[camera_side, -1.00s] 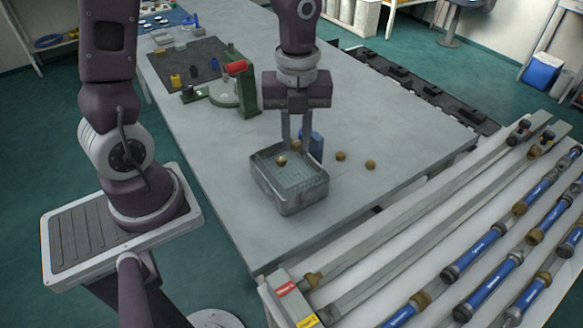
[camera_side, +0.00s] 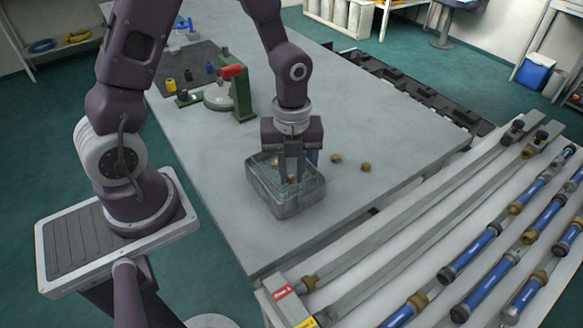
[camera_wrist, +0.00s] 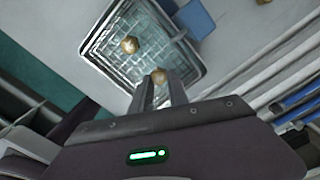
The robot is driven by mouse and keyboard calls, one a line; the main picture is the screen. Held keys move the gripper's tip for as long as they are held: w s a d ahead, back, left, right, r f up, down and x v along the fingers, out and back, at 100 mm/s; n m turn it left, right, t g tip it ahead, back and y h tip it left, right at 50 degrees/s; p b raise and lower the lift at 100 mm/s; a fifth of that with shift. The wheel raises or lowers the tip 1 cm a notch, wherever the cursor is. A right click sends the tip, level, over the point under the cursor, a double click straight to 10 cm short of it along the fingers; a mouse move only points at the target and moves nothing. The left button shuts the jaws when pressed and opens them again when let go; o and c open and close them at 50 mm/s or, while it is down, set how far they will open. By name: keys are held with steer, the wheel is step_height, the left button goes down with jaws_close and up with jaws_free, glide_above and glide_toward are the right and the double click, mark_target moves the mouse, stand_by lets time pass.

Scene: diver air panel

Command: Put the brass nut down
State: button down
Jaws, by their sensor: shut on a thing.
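My gripper (camera_side: 291,180) points down over the wire basket (camera_side: 309,197) in the side view. In the wrist view its fingertips (camera_wrist: 160,84) are shut on a brass nut (camera_wrist: 159,76), near the basket's rim (camera_wrist: 192,73) in the picture. Another brass nut (camera_wrist: 130,45) shows inside the basket, on or above the mesh. In the side view the fingers partly hide the basket's inside, so the held nut's height over the mesh is hard to tell.
Two brass nuts (camera_side: 336,158) (camera_side: 365,166) lie on the grey table right of the basket. A green fixture with a red part (camera_side: 236,90) stands behind. A rack with blue tubes (camera_side: 470,248) is at the right.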

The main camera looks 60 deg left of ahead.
mark_target(290, 178)
steer(key=c, duration=1.3)
jaws_free()
steer(key=shift+f, duration=0.1)
steer(key=shift+r, duration=0.45)
step_height(290, 178, up, 13)
steer(key=n, duration=0.1)
steer(key=s+r+n+t, duration=0.2)
steer(key=s+n, duration=0.2)
steer(key=n, duration=0.3)
steer(key=s+r+n+t, duration=0.1)
steer(key=s+r+n, duration=0.2)
steer(key=s+n, duration=0.2)
steer(key=s+r+n+t, duration=0.2)
steer(key=s+r+n, duration=0.1)
steer(key=n, duration=0.8)
steer(key=shift+s+d+r+t, duration=0.1)
steer(key=shift+s+d+t, duration=0.25)
steer(key=shift+s, duration=0.5)
